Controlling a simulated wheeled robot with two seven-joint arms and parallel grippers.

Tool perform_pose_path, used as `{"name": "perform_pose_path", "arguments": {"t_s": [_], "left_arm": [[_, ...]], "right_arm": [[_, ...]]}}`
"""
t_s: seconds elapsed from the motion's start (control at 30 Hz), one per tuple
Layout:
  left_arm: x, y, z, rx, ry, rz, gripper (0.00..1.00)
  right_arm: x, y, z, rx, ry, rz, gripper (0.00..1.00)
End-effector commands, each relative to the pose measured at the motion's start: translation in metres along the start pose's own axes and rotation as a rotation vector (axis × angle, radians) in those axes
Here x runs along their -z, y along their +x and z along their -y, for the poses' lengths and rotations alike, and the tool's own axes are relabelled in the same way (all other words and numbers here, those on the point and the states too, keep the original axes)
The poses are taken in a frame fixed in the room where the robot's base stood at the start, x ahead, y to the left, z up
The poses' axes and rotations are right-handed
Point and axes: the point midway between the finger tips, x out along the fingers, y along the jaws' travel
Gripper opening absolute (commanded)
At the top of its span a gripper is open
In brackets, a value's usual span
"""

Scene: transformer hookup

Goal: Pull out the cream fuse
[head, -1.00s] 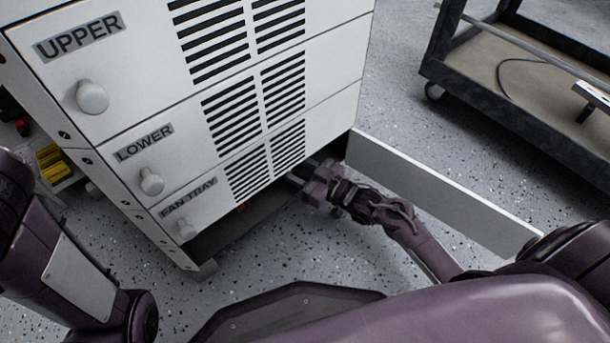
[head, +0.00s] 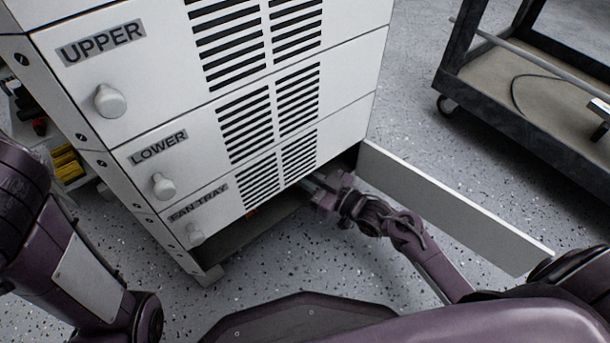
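The cream fuse is not visible. A white cabinet has panels labelled UPPER (head: 100,42), LOWER (head: 158,148) and FAN TRAY (head: 198,203), with a dark open bay (head: 250,232) beneath them. My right gripper (head: 308,184) reaches to the bay's right end, just under the fan tray panel. Its fingertips are partly in shadow at the opening, so I cannot tell whether they hold anything. My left arm (head: 75,265) is at the left edge; its gripper is out of the picture.
A white door panel (head: 450,208) stands swung open to the right of the bay, close beside my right forearm. A dark cart (head: 520,100) with a cable stands at the upper right. Yellow items (head: 66,163) sit on a shelf at left. Speckled floor lies clear in front.

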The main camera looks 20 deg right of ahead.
Motion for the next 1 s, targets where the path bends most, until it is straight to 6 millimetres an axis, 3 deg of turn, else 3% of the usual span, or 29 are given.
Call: {"name": "perform_pose_path", "arguments": {"t_s": [1.0], "left_arm": [[-0.007,0.019,0.003,0.002,0.001,0.003,0.61]], "right_arm": [[0.000,-0.024,0.006,0.000,0.001,0.002,0.00]]}}
